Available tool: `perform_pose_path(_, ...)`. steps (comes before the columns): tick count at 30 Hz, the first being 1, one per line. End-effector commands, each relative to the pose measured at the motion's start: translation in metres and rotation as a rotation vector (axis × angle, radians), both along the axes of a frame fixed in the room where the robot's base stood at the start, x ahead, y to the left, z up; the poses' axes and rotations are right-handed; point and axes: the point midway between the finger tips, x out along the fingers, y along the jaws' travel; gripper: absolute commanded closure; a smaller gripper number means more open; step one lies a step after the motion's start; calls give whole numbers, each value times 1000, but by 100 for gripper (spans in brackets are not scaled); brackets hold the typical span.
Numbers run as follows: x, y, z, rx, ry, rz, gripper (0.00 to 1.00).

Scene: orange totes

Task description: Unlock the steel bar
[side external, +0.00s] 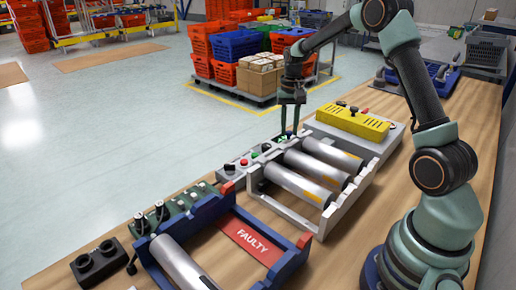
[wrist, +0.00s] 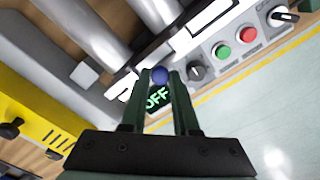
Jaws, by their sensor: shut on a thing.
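Several steel bars lie side by side in a light grey rack (side external: 322,222) in the side view; one steel bar (side external: 305,185) is at its near side. Two bars (wrist: 90,28) show partly in the wrist view. My gripper (side external: 290,132) reaches down at the far end of the rack, beside the control panel. In the wrist view my gripper (wrist: 161,77) is shut on a small blue ball knob (wrist: 160,75), which sits between the fingertips. What the knob is fixed to is hidden.
The panel carries a black-and-grey knob (wrist: 196,73), a green button (wrist: 222,50), a red button (wrist: 248,35) and a dial (wrist: 284,16). A yellow unit (side external: 353,123) stands behind the rack. A blue rack (side external: 215,210) with a FAULTY plate (side external: 252,238) stands in front.

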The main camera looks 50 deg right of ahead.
Motion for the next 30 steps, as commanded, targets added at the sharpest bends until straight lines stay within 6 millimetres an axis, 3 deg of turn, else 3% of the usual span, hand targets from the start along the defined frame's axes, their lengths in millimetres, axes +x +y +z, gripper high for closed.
perform_pose_path(6,0,3,2,-1,-1,1,100)
perform_pose_path(14,0,38,2,0,-1,3,100)
perform_pose_path(21,0,40,2,1,1,4,100)
perform_pose_path(22,0,41,2,0,1,4,67)
perform_pose_path(24,0,41,2,0,1,5,41)
perform_pose_path(30,0,39,1,0,0,2,41)
